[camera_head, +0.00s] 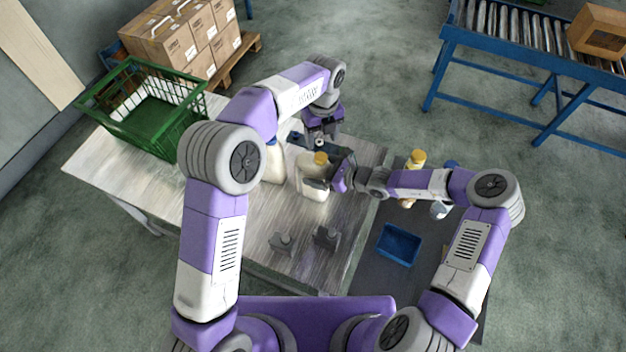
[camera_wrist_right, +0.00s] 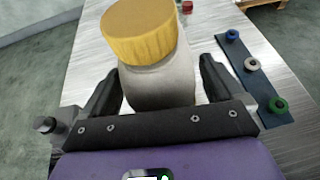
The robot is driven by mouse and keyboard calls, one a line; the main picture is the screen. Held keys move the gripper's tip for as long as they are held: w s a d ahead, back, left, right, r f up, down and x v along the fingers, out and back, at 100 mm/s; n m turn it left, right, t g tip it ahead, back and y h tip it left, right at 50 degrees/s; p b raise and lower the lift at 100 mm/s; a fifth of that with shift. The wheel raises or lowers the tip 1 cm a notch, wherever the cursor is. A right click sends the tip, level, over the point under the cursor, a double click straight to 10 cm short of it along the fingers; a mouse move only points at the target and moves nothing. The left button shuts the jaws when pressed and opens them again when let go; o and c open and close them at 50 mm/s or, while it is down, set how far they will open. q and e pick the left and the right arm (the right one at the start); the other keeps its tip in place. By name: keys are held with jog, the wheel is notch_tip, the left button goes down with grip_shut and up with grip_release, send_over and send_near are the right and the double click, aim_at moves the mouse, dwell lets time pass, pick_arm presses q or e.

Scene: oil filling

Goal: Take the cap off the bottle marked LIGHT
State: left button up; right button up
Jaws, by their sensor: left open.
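A whitish bottle (camera_head: 312,178) with a yellow cap (camera_head: 320,158) stands upright on the table. Its yellow cap (camera_wrist_right: 140,30) is on its top in the right wrist view, above the pale bottle body (camera_wrist_right: 160,85). I cannot read the label. My left gripper (camera_head: 318,143) is open, pointing down just above the cap. My right gripper (camera_head: 330,183) reaches in from the right, with a finger on each side of the bottle below the cap. In the right wrist view its fingers (camera_wrist_right: 160,88) flank the body; whether they press on it is unclear.
Another pale bottle (camera_head: 273,162) is partly hidden by my left arm. A green crate (camera_head: 150,125) stands at the table's far left. Grey stands (camera_head: 282,243) are near the front. A blue tray (camera_head: 398,246) and another yellow-capped bottle (camera_head: 415,160) are at right. A blue strip (camera_wrist_right: 262,85) holds coloured rings.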

aim_at(321, 157)
grip_shut()
dwell(0.3)
dwell(0.3)
pick_arm(q)
jog(key=shift+f, duration=4)
